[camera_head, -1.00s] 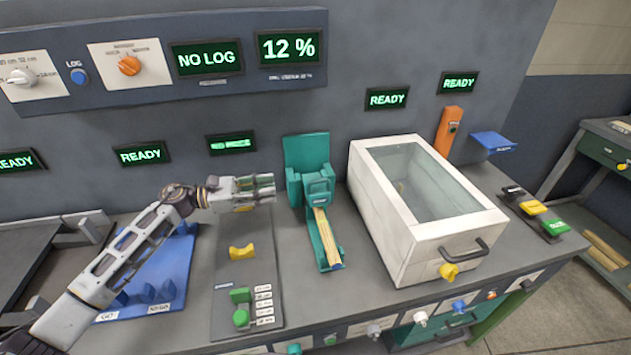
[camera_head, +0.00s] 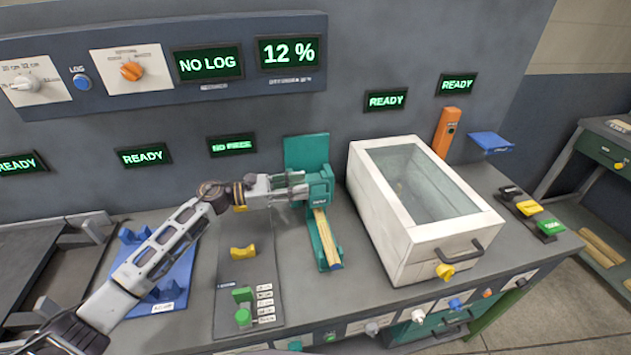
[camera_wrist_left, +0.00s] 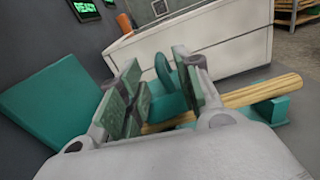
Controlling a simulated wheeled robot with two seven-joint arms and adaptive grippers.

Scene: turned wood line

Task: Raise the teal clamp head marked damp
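The teal clamp head (camera_head: 319,189) sits on a teal stand with a back plate (camera_head: 306,152). A light wooden stick (camera_head: 325,238) lies in the teal channel under the head; it also shows in the left wrist view (camera_wrist_left: 262,90). My left gripper (camera_head: 303,188) is at the left side of the clamp head. In the left wrist view its two fingers (camera_wrist_left: 165,88) are apart, with a teal loop-like part (camera_wrist_left: 164,70) of the clamp just beyond and between them. I cannot tell whether the fingers touch it. My right gripper is not in view.
A white box with a glass lid (camera_head: 420,190) stands close on the clamp's right. A grey panel with a yellow cradle (camera_head: 243,252) and a blue rack (camera_head: 165,270) lie left. Displays on the wall read NO LOG (camera_head: 208,63) and 12 % (camera_head: 289,50).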

